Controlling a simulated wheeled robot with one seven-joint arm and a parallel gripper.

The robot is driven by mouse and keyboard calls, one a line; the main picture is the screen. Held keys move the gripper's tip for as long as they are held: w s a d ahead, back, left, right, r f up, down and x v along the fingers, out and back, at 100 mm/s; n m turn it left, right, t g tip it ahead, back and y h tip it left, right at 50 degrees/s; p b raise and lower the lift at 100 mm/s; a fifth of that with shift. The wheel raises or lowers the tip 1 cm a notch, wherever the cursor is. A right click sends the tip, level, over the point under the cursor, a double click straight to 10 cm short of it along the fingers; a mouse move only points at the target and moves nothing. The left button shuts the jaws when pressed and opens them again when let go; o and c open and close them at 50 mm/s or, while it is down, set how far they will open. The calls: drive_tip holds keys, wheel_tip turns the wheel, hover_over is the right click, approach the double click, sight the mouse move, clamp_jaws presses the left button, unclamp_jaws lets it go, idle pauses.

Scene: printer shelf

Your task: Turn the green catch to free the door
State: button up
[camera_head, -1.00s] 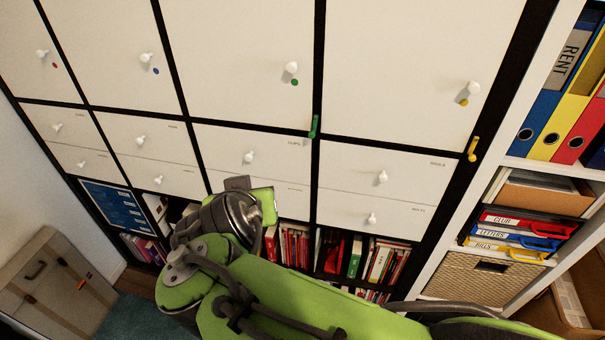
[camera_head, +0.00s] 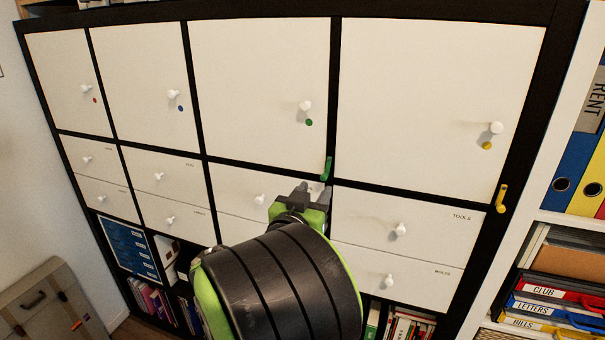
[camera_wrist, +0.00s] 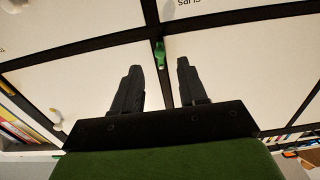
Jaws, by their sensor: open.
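The green catch (camera_head: 326,168) is a small upright bar on the black divider, at the lower right corner of the door with the green dot (camera_head: 260,95). That door is white and shut, with a white knob (camera_head: 305,106). In the wrist view the green catch (camera_wrist: 160,54) shows beyond and between the fingertips. My gripper (camera_head: 312,190) is open and empty, just below and left of the catch in the head view. In the wrist view its two dark fingers (camera_wrist: 158,65) point toward the catch, apart from it. My arm hides part of the drawers below.
A yellow catch (camera_head: 502,198) sits on the right frame by the door with the yellow dot. Drawers with white knobs, one marked TOOLS (camera_head: 420,215), lie below. A white shelf with binders (camera_head: 569,180) and letter trays (camera_head: 550,305) stands at the right.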

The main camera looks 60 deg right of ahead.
sight(323, 179)
drive_tip(key=d, duration=0.1)
drive_tip(key=d+p, duration=0.1)
drive_tip(key=d, duration=0.1)
drive_tip(key=w+d, duration=0.1)
drive_tip(key=d, duration=0.1)
drive_tip(key=shift+d, duration=0.1)
drive_tip(key=shift+c, duration=0.2)
drive_tip(key=shift+s, duration=0.1)
clamp_jaws()
